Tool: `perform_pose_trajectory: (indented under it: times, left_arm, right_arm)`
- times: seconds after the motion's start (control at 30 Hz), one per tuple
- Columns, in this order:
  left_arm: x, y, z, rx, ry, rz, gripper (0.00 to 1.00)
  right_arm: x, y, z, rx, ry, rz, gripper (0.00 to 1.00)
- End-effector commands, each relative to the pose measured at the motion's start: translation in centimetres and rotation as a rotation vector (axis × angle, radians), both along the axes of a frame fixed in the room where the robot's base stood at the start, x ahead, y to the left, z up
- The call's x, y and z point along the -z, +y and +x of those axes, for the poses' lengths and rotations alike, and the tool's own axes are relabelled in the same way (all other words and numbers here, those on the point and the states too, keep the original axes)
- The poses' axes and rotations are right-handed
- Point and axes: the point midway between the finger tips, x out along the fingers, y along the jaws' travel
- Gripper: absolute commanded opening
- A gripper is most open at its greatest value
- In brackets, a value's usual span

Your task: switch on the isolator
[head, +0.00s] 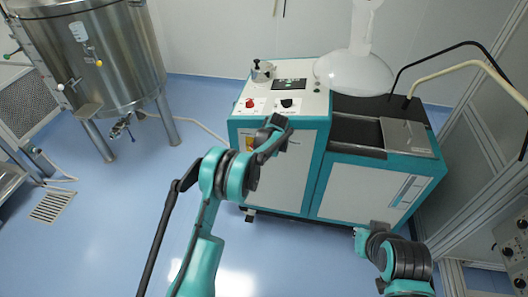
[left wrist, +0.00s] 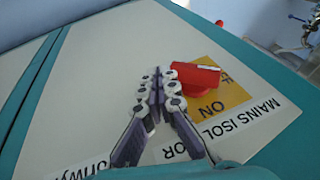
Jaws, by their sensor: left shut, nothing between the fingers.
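The isolator is a red rotary handle (left wrist: 195,78) on a yellow plate (left wrist: 225,98), with "ON" readable, "OFF" partly covered and a "MAINS ISOL...OR" label around it. In the left wrist view the handle lies nearly crosswise, its white-marked end beside the "OFF" lettering. In the head view its yellow plate (head: 249,144) shows on the cabinet's front, partly behind my left wrist. My left gripper (left wrist: 160,73) is shut and empty, its tips just left of the handle in the wrist view; I cannot tell whether they touch. My right gripper is not in view, only part of that arm.
The teal and white cabinet (head: 306,172) carries a red button (head: 250,103), a black knob (head: 287,103) and a small display (head: 289,83) on top. A steel tank (head: 105,60) stands at the left. The blue floor in front is clear.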

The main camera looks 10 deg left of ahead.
Motion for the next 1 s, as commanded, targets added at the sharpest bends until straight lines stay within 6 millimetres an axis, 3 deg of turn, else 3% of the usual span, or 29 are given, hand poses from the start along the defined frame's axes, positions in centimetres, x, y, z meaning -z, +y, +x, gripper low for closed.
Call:
perform_pose_trajectory:
  times: [0.47,1.0]
  left_arm:
    - [0.0,0.1,0.0,0.0,0.0,0.0,0.0]
    - [-0.6,1.6,0.1,0.0,0.0,0.001,0.0]
  right_arm:
    - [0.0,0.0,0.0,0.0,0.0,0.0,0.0]
    - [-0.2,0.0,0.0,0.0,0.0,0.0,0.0]
